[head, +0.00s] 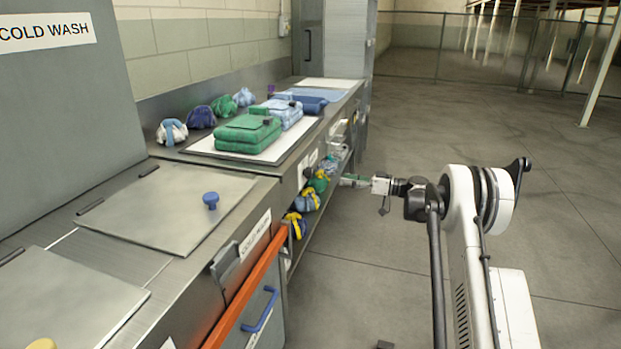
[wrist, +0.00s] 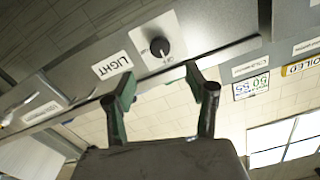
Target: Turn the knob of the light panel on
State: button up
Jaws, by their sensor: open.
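In the wrist view, a round black knob (wrist: 160,47) sits on a pale light panel (wrist: 177,30) fixed to a grey surface. A white label reading LIGHT (wrist: 112,65) is beside the panel. My gripper (wrist: 163,84) is open and empty. Its two green-padded fingers point toward the panel, and the knob appears beyond the gap between them, apart from both tips. In the head view, my gripper (head: 356,181) is at the front of the bench's lower shelf.
The steel bench (head: 180,215) runs along the left, with folded green cloths (head: 248,134) on top. Blue and yellow bundles (head: 306,200) lie on the lower shelf close to my gripper. An orange rail (head: 245,296) edges the near bench. Floor to the right is clear.

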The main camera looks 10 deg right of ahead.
aim_at(312, 175)
jog(key=b+x, duration=0.3)
jog(key=x, duration=1)
jog(key=shift+w+a+f+b, duration=0.1)
jog(key=shift+w+a+b, duration=0.1)
jog(key=shift+a+b, duration=0.15)
jog(key=shift+c, duration=0.5)
jog(key=c, duration=1.1)
jog(key=shift+o, duration=0.2)
